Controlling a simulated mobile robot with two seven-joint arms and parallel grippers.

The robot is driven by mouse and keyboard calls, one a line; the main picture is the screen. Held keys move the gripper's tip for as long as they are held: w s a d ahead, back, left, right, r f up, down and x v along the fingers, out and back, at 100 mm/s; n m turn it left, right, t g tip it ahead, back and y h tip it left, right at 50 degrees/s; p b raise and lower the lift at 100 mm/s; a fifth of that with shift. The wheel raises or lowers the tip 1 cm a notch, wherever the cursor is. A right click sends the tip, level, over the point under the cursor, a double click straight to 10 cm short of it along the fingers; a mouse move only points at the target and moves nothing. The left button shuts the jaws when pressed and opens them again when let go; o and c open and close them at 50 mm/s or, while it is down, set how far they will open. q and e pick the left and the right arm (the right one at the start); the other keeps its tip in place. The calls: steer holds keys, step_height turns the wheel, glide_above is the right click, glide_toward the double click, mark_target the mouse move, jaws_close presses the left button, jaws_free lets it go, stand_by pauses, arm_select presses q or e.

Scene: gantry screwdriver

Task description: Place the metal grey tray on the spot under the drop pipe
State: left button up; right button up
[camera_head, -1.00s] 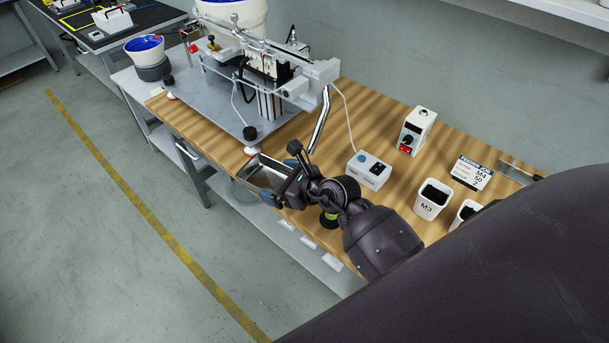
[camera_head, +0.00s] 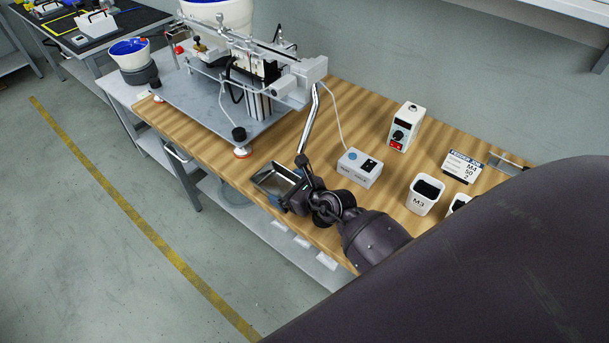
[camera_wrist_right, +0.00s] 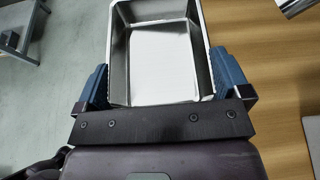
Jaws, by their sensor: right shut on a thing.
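The metal grey tray (camera_head: 274,179) is a shallow, empty rectangular pan near the front edge of the workbench. My right gripper (camera_head: 287,190) is shut on it; in the right wrist view, its blue fingers press on opposite sides of the tray (camera_wrist_right: 160,52). The drop pipe (camera_head: 312,122) is a shiny slanted tube coming down from the screw feeding machine (camera_head: 262,75). Its lower end is just behind the tray and partly hidden by my right wrist. The spot under it is not clearly visible. My left gripper is not in view.
A grey switch box (camera_head: 360,168) stands right of the pipe. A white control box (camera_head: 406,127), a white M3 bin (camera_head: 425,195) and a label card (camera_head: 463,166) are farther right.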

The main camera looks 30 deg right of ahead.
mark_target(293, 177)
steer(key=d, duration=0.1)
steer(key=w+d, duration=0.1)
steer(key=d, duration=0.1)
steer(key=shift+f, duration=0.1)
steer(key=shift+w+d+b, duration=0.2)
steer(key=shift+d+b, duration=0.1)
steer(key=shift+d, duration=0.1)
steer(key=shift+w+d, duration=0.1)
steer(key=shift+d, duration=0.25)
steer(key=d, duration=0.1)
steer(key=b, duration=0.1)
steer(key=d+f, duration=0.1)
steer(key=shift+w+d, duration=0.3)
steer(key=shift+w, duration=0.1)
steer(key=shift+f, duration=0.25)
steer(key=shift+a+r, duration=0.1)
steer(key=shift+b, duration=0.3)
steer(key=o, duration=0.6)
steer(key=shift+f, duration=0.2)
steer(key=shift+c, duration=0.2)
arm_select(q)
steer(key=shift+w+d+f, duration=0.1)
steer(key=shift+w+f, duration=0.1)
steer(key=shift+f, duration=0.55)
